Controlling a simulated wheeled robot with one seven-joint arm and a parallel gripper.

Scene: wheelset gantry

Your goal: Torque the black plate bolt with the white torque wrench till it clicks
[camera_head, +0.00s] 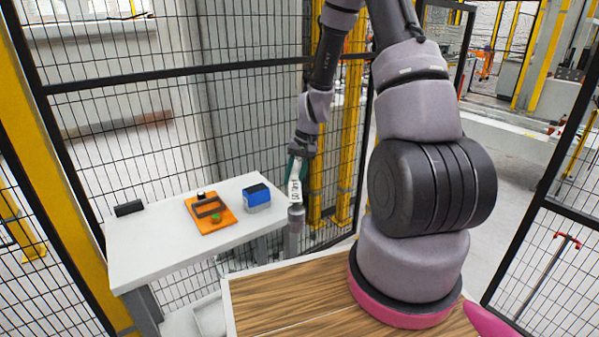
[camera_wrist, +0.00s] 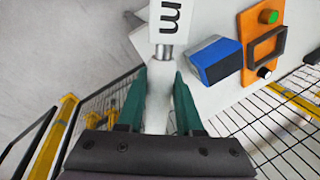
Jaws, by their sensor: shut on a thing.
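The white torque wrench (camera_head: 295,188) with dark lettering hangs roughly upright in my gripper (camera_head: 297,168), beside the table's right edge. In the wrist view, my gripper's green fingers (camera_wrist: 160,80) are closed around the wrench's pale shaft; its lettered white part (camera_wrist: 170,16) and a metal collar show beyond them. The orange board (camera_head: 192,223) lies flat on the table, apart from the wrench. It carries a black frame (camera_head: 208,210), a green round piece (camera_head: 215,218) and a small black piece with a pale top (camera_wrist: 264,72). This small piece may be the black plate bolt; I cannot tell surely.
A blue and grey box (camera_head: 257,197) stands on the white table (camera_head: 150,257), between the board and the wrench. A black cylinder (camera_head: 128,208) lies at the table's far left corner. Mesh fence (camera_head: 160,120) and yellow posts (camera_head: 345,150) stand close behind.

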